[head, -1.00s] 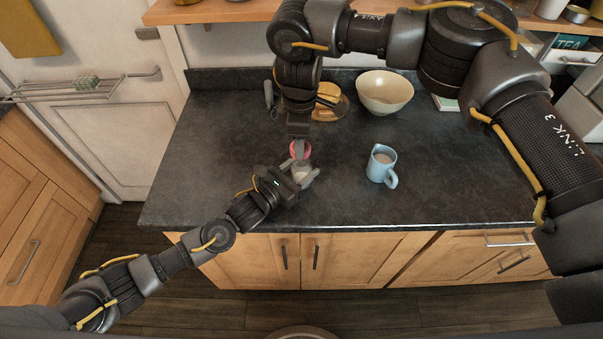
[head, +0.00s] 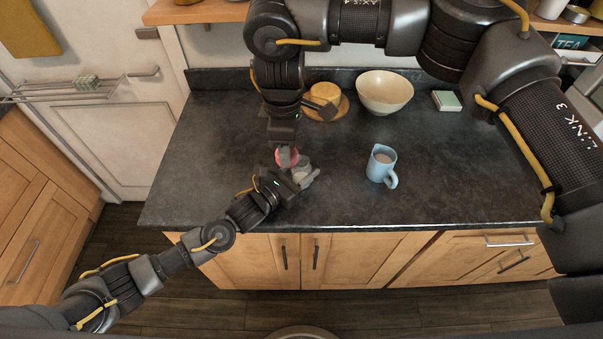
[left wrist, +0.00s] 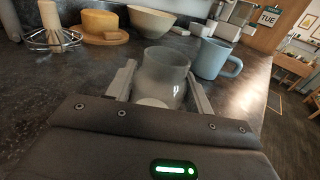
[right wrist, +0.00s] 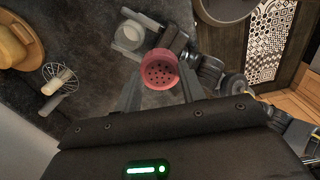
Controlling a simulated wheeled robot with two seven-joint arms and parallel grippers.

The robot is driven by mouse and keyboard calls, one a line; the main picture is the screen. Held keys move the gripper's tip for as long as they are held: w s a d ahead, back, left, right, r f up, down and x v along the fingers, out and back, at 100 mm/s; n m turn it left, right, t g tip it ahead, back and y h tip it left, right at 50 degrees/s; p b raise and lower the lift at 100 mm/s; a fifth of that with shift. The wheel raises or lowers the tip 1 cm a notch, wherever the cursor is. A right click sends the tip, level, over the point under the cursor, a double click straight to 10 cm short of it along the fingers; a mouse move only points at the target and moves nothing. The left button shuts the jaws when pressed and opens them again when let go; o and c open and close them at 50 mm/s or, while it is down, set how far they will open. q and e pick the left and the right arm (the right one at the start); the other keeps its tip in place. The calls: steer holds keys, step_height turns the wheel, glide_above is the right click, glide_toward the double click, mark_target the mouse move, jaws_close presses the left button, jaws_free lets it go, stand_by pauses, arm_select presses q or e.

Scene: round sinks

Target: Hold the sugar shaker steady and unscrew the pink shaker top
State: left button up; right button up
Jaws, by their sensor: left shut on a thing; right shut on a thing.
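The sugar shaker's clear jar (left wrist: 165,72) stands upright in the left wrist view with no top on it and pale contents low inside. My left gripper (head: 306,178) is shut around the jar near the counter's front. The pink shaker top (right wrist: 160,72), round with small holes, is apart from the jar. My right gripper (right wrist: 158,82) is shut on it. In the head view the pink top (head: 287,157) is just left of the jar (head: 300,171), which is partly hidden by my left gripper.
A light blue jug (head: 381,165) with pale liquid stands right of the jar. Behind are a cream bowl (head: 385,92), a yellow cheese (head: 325,95) on a round wooden board, and a small green-white box (head: 447,101). The counter's left side is clear.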

steer(key=shift+s+a+r, duration=0.25)
steer(key=shift+s+r, duration=0.05)
steer(key=shift+s, duration=0.1)
arm_select(q)
steer(key=o, duration=1.2)
steer(key=shift+s+a, duration=0.1)
steer(key=shift+s, duration=0.05)
arm_select(e)
steer(key=shift+f, duration=0.1)
arm_select(q)
steer(key=shift+s+a+f, duration=0.1)
steer(key=shift+s+a, duration=0.3)
steer(key=shift+a, duration=0.05)
arm_select(e)
steer(key=shift+f, duration=0.2)
arm_select(q)
steer(key=shift+b+v, duration=1.2)
steer(key=shift+v, duration=2.55)
arm_select(e)
steer(key=shift+f, duration=0.95)
